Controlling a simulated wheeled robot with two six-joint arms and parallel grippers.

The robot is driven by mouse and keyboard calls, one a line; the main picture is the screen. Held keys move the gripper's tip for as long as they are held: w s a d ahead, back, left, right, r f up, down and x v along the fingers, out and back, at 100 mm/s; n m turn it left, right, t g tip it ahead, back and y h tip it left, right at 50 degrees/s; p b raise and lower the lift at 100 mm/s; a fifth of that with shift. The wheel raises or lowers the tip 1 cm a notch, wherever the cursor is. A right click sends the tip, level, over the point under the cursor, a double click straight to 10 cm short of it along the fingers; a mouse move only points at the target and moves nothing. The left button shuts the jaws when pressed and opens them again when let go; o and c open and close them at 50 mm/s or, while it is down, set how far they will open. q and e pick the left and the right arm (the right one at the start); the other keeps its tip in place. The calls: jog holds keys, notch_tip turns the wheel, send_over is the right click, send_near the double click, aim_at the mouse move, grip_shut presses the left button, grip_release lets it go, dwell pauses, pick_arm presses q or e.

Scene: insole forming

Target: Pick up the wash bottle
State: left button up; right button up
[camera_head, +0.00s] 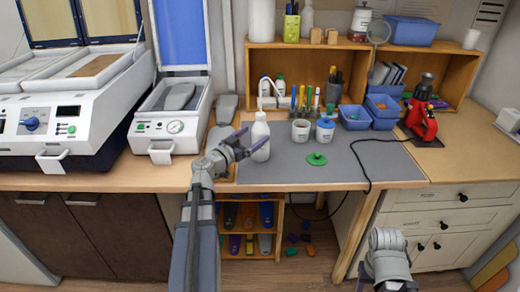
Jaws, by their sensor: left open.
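The wash bottle (261,142) is white and stands upright on the left part of the grey mat. A thin white bent spout seems to rise from its grey neck. My left gripper (245,142) is open and level with the bottle, its fingers reaching toward the bottle's left side. I cannot tell whether a finger touches the bottle. Part of my right arm shows at the bottom right, but its gripper is not seen.
On the grey mat (390,165) stand a white cup (301,130), a blue-topped container (325,130), a green lid (316,159) and blue bins (354,117). A white press (172,125) is to the left. A black cable crosses the mat's right side.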

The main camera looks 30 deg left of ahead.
aim_at(265, 129)
pick_arm(q)
jog(key=shift+f+b, duration=0.45)
jog(key=shift+f, duration=0.3)
jog(key=shift+w+d+r, duration=0.1)
jog(key=shift+w+d, duration=0.05)
jog(key=shift+w, duration=1.85)
jog(key=shift+w+d+r, duration=0.1)
jog(key=shift+w, duration=1.85)
grip_shut()
